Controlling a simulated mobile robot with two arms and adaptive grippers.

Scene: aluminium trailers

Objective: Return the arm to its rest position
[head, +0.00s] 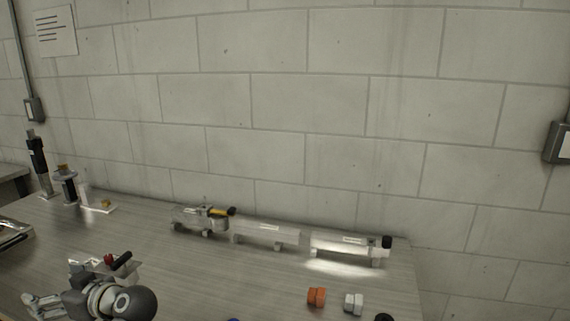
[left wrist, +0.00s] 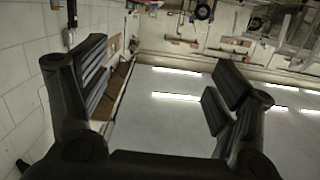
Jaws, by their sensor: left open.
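My left arm shows at the lower left of the head view, folded low in front of the table. Its left gripper is seen best in the left wrist view (left wrist: 160,68), where the two black fingers stand wide apart with nothing between them. On the table (head: 140,235), a small silver vehicle (head: 187,217) with a yellow and black part stands in a row with two aluminium trailers, a middle one (head: 265,234) and a right one (head: 340,243). The gripper is well apart from them. My right gripper is not in view.
An orange block (head: 316,297) and a white block (head: 353,302) lie near the table's front right. Dark upright devices (head: 38,160) stand at the back left. A block wall (head: 300,110) rises behind the table. The table's middle is clear.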

